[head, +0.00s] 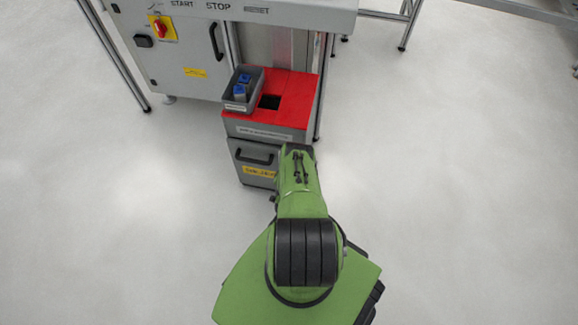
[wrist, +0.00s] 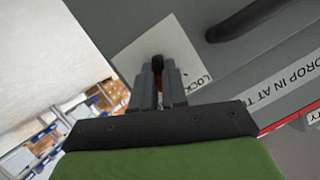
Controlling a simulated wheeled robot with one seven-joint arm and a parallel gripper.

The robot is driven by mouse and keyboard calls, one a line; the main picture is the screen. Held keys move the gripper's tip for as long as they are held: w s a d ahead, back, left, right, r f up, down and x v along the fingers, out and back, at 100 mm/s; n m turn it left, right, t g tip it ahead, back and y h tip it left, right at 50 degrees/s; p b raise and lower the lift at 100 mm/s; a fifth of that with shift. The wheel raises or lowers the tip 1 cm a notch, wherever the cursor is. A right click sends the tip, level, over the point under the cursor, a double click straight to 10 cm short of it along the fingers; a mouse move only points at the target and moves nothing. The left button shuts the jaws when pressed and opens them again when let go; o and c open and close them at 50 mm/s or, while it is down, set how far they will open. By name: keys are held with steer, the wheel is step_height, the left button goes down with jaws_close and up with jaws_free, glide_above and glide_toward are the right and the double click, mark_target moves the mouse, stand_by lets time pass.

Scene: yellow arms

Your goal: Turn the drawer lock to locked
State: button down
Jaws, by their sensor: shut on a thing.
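In the wrist view, my gripper (wrist: 158,92) is shut on the drawer lock's small dark knob (wrist: 157,62). The knob shows just past the fingertips, in front of a white label plate (wrist: 180,42) on a grey front. Part of the word "LOCK" can be read on the plate; the rest is hidden by my fingers. A bit of orange shows between the fingers. The knob's exact turn angle cannot be told. In the head view, my arm covers the lock and the gripper, in front of the grey drawer cabinet (head: 238,150).
A dark drawer handle (wrist: 245,20) is close to the right of the lock. A red top (head: 290,90) with a square hole and a grey bin (head: 229,104) of blue items is above. The machine cabinet (head: 180,60) stands behind left. The floor around is clear.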

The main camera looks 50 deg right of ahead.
steer(key=shift+w+n+g+h+b, duration=0.15)
steer(key=shift+n+g+h+b, duration=0.35)
steer(key=shift+n+g, duration=1.2)
steer(key=shift+n, duration=0.5)
steer(key=shift+r, duration=0.1)
steer(key=c, duration=1.2)
jaws_free()
steer(key=shift+o, duration=0.2)
